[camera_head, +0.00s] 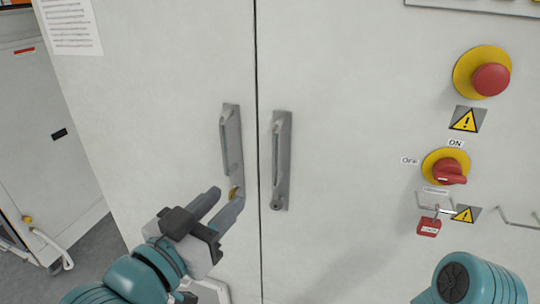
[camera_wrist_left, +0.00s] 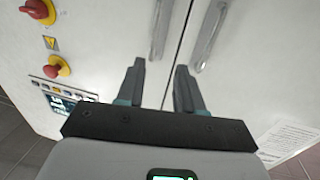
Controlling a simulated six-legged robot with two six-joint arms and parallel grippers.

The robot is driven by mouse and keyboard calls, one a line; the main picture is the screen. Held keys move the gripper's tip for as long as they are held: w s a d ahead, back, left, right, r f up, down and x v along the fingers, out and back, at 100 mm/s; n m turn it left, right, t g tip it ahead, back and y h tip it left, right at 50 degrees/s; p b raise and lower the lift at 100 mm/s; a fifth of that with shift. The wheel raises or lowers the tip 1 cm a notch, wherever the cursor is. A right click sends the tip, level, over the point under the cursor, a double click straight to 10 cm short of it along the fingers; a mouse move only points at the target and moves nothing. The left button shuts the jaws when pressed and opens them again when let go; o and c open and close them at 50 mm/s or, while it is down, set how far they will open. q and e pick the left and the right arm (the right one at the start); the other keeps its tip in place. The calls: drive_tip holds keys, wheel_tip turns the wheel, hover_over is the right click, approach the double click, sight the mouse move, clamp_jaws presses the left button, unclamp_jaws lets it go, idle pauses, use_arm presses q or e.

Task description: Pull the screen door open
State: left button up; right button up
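Two pale cabinet doors meet at a vertical seam. The left door (camera_head: 150,100) has a grey bar handle (camera_head: 232,140), and the right door (camera_head: 340,120) has another (camera_head: 281,160). The right door's side carries the red controls and, in the left wrist view, a small screen (camera_wrist_left: 62,100). Both doors look closed. My left gripper (camera_head: 224,194) is open and empty, just below the left handle; one finger overlaps that handle's lower end, and contact cannot be told. In the left wrist view, my fingers (camera_wrist_left: 160,68) stand apart, with both handles beyond them. My right gripper is out of view.
A red emergency button (camera_head: 490,79), a red rotary switch (camera_head: 449,173) and a red padlock tag (camera_head: 429,227) sit at the right. My right arm's teal link (camera_head: 478,282) shows at the lower right. Another cabinet (camera_head: 50,160) stands at the left.

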sight(274, 158)
use_arm(q)
drive_tip(key=p+x, duration=0.1)
drive_tip(key=x, duration=0.4)
drive_tip(key=p+x, duration=0.1)
drive_tip(key=x, duration=0.5)
drive_tip(key=d+p+x, duration=0.1)
drive_tip(key=p+x, duration=0.1)
drive_tip(key=x, duration=0.3)
drive_tip(key=shift+d+r, duration=0.1)
drive_tip(key=shift+d, duration=0.05)
clamp_jaws()
